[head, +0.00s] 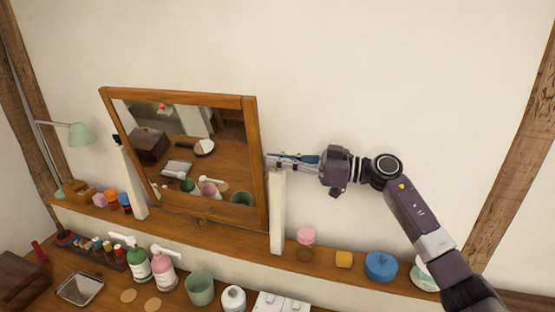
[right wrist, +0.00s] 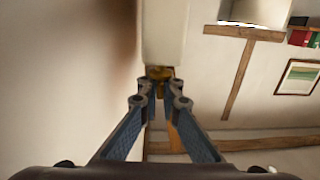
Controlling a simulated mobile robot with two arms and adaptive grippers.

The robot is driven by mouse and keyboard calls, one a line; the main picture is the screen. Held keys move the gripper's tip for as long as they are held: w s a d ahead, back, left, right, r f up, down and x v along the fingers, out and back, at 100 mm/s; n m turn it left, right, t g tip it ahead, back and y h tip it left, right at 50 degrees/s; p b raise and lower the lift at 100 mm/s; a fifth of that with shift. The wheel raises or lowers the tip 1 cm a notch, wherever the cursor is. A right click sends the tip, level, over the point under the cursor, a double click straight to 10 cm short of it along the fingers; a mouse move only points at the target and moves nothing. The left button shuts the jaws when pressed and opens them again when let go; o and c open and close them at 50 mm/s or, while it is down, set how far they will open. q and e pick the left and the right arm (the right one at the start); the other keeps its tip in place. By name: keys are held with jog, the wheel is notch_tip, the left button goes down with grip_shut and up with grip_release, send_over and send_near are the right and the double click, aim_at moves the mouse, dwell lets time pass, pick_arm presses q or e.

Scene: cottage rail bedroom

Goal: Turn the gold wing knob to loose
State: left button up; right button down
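The gold wing knob (right wrist: 160,72) shows in the right wrist view, on the white post (right wrist: 163,35) straight ahead of my right gripper (right wrist: 161,87). The two fingertips are at the near edge of the knob with a narrow gap between them. I cannot tell whether they touch or pinch it. In the head view my right gripper (head: 270,160) reaches in from the right at the top of the white post (head: 277,215), just right of the wood-framed mirror (head: 251,125). The gripper hides the knob there. My left gripper is not in view.
Bottles, a green cup (head: 200,288) and a tray (head: 80,289) stand lower. The wall above is bare.

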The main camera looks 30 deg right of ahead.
jog(key=shift+n+g+y, duration=0.5)
jog(key=shift+g+y, duration=0.1)
jog(key=c, duration=2.2)
grip_release()
jog(key=shift+o, duration=0.2)
jog(key=shift+r, duration=5)
